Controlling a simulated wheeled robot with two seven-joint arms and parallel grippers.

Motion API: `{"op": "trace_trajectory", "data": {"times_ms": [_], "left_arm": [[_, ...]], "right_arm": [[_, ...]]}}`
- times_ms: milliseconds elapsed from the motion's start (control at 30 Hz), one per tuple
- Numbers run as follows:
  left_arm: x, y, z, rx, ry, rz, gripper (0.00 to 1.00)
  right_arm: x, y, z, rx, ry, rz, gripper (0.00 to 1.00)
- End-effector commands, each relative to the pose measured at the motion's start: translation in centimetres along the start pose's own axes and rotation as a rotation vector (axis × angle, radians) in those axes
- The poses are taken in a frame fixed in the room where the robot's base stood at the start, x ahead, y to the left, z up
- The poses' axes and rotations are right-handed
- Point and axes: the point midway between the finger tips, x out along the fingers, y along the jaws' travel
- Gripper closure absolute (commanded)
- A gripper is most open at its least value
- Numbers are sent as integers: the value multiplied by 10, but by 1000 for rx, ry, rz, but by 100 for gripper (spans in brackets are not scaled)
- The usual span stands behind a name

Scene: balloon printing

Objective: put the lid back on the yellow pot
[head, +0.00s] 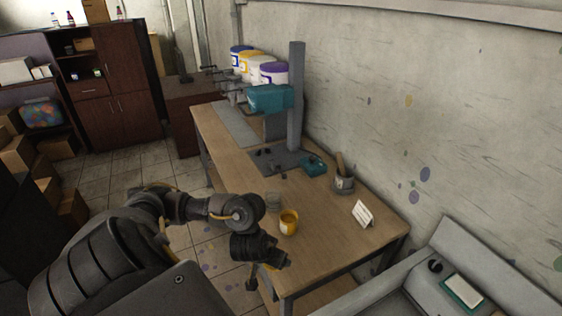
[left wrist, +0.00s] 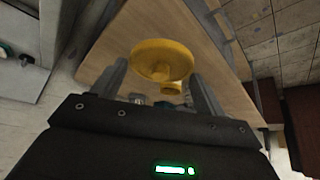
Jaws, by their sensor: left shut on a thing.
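The yellow pot (head: 289,222) stands upright near the front edge of the wooden table, with a pale label on its side and its top looking open. My left gripper (head: 277,264) is just in front of and below the pot in the head view, apart from it. In the left wrist view, the round yellow lid (left wrist: 160,58) with its small knob lies between the fingers of my left gripper (left wrist: 160,78), which is shut on it. The exact contact of fingers and lid is hard to see. My right gripper is out of view.
A clear glass (head: 273,200) stands beside the pot. A white sign (head: 362,214), a grey cup with tools (head: 343,183) and a teal tray (head: 314,165) stand behind. A teal machine on a grey post (head: 296,100) and several paint tubs (head: 255,66) are farther back.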

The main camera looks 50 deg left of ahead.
Motion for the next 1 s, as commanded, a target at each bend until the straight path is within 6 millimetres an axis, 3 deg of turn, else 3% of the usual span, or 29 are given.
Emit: {"op": "trace_trajectory", "data": {"times_ms": [367, 533, 667, 767, 1000], "left_arm": [[-10, -5, 8, -4, -2, -1, 48], [-3, 7, 5, 34, 2, 24, 48], [12, 40, -2, 161, 8, 99, 48], [22, 81, -10, 347, 13, 207, 48], [9, 149, -26, 776, 9, 445, 48]], "right_arm": [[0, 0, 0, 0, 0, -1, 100], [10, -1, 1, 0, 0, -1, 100], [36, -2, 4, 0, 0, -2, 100], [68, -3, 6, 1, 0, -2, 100], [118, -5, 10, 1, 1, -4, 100]]}}
